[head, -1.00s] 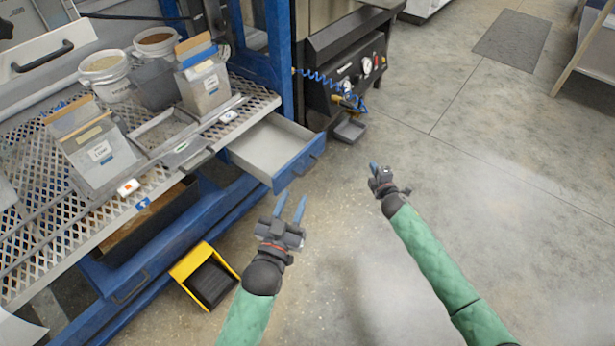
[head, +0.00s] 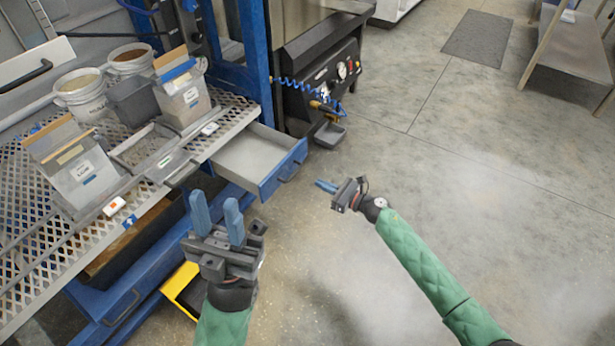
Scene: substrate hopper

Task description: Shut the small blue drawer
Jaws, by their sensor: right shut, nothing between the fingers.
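The small blue drawer (head: 285,172) is pulled out from under the right end of the mesh bench, with its grey inside showing and empty. Its blue front has a handle on it and faces right. My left gripper (head: 217,213) is in front of the bench, below and left of the drawer in the picture; its two blue fingers stand apart with nothing between them. My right gripper (head: 326,186) is to the right of the drawer front, apart from it, with its blue fingers together, pointing left toward the drawer.
The mesh bench (head: 40,235) holds white buckets (head: 82,92), bins and a tray. A yellow-edged dustpan-like item (head: 180,285) lies on the floor behind my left gripper. A black machine (head: 325,80) and a small grey bin (head: 330,134) stand behind the drawer.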

